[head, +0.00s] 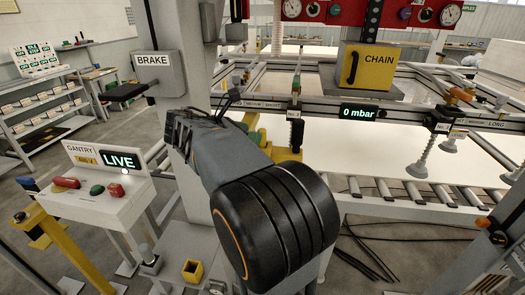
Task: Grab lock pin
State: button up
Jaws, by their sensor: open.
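No part in the head view can be made out for certain as the lock pin. An orange-topped knob (246,75) stands on the near gantry rail, and another orange knob (483,222) sits on the grey post at the right; I cannot tell whether either is the pin. My arm reaches away from the front middle toward the grey column. My gripper (226,106) is at its far end, dark, small and partly hidden by the arm. It is open, with nothing seen in it, in front of the near rail and left of the yellow part beneath it.
A console (108,200) reading LIVE stands at the left. The BRAKE box (158,68) has a black handle. The yellow CHAIN box (368,70) and a 0 mbar display (358,112) are on the gantry. Suction cups (420,168) hang at the right. A yellow socket (193,271) sits low in front.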

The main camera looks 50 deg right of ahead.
jog(key=shift+p+x, duration=0.55)
jog(key=shift+x, duration=2.1)
jog(key=shift+w, duration=0.1)
grip_shut()
